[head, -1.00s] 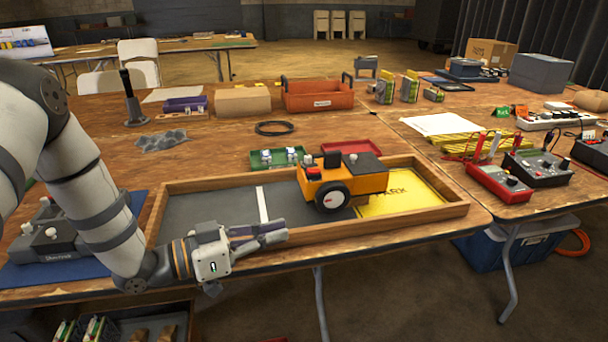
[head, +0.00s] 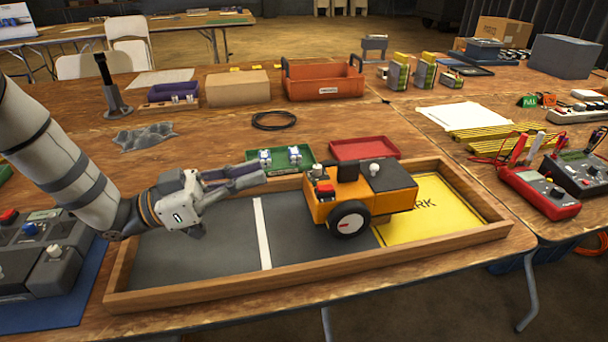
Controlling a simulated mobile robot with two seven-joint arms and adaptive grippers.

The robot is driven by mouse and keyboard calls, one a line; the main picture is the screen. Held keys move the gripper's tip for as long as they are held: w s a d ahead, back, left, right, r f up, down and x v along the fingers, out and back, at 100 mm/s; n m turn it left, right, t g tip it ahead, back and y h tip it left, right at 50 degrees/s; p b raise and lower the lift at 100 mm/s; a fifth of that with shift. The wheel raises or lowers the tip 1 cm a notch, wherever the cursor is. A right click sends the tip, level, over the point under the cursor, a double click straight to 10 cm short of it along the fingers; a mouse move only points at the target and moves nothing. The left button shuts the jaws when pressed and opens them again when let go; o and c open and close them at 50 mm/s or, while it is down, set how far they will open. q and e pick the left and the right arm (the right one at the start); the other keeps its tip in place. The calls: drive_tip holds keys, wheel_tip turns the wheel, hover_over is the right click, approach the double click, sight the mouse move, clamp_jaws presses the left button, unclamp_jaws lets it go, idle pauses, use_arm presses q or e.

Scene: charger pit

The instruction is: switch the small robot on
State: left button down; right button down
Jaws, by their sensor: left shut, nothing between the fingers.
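The small robot (head: 345,210) is orange with dark wheels and a dark grey top box. It stands in the wooden pit, partly on the yellow "PARK" area (head: 440,208). On its top show a red button-like part (head: 325,189), a dark block and a small white knob (head: 375,169). I cannot tell which of these is the switch. My left gripper (head: 263,178) is shut and empty. It is above the left part of the pit, left of the small robot and apart from it, its fingers pointing right. My right gripper is out of view.
The wooden pit rim (head: 330,278) surrounds the small robot. Behind it lie a green tray (head: 300,152) with small parts and a red tray (head: 365,149). A grey control box (head: 45,255) is at the left, red and dark meters (head: 540,190) at the right.

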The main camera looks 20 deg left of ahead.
use_arm(q)
drive_tip(key=r, duration=0.2)
hover_over(325, 187)
drive_tip(key=r+v, duration=0.1)
drive_tip(key=v, duration=0.3)
drive_tip(key=f, duration=0.2)
drive_tip(key=f+b, duration=0.1)
drive_tip(key=f, duration=0.1)
drive_tip(key=shift+d, duration=0.3)
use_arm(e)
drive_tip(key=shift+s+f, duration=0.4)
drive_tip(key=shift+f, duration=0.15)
